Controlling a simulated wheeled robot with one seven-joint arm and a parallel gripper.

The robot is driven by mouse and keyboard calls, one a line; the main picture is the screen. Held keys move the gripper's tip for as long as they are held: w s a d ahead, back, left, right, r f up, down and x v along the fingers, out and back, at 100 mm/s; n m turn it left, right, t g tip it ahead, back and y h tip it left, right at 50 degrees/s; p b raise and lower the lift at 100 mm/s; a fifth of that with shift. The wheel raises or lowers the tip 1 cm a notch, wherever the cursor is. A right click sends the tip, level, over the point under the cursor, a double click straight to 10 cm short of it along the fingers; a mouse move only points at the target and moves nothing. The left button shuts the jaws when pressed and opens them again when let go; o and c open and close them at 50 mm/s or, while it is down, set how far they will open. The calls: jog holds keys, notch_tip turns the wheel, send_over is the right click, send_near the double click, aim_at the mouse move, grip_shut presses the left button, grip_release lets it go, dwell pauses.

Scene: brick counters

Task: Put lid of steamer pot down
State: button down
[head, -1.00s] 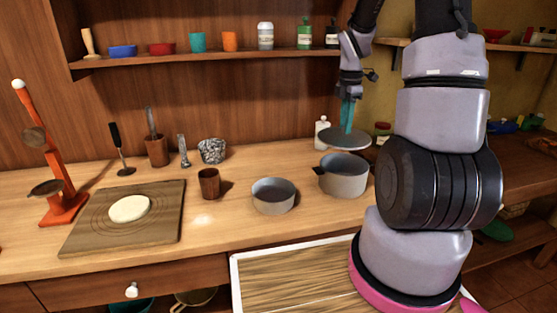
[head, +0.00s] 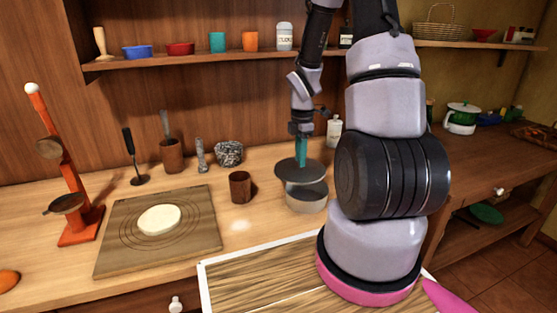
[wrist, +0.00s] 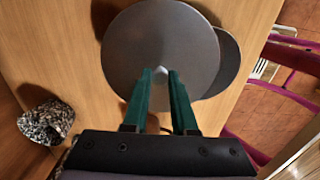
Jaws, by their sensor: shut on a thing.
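My gripper (head: 301,160) points down and is shut on the knob of a flat, round grey lid (head: 287,171). The wrist view shows the teal fingertips (wrist: 161,76) at the pale knob in the middle of the lid (wrist: 140,40). The lid is roughly level. In the head view it appears just above a grey pot (head: 308,200) on the counter and covers much of the pot's opening. In the wrist view a dark round shape (wrist: 230,65) shows past the lid's right edge, probably the pot. I cannot tell whether lid and pot touch.
A wooden cup (head: 241,187) stands left of the pot, with a speckled bowl (head: 229,153) behind it. A board with dough (head: 207,235) lies further left. A white bottle (head: 334,132) stands behind. My arm hides the counter to the right. A shelf (head: 190,61) runs above.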

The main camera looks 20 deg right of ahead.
jog(key=w, duration=1.5)
notch_tip(320, 180, down, 6)
jog(key=shift+s+f, duration=0.1)
jog(key=shift+f, duration=0.15)
jog(key=shift+w+f, duration=0.3)
jog(key=shift+f, duration=0.1)
jog(key=c, duration=0.7)
grip_release()
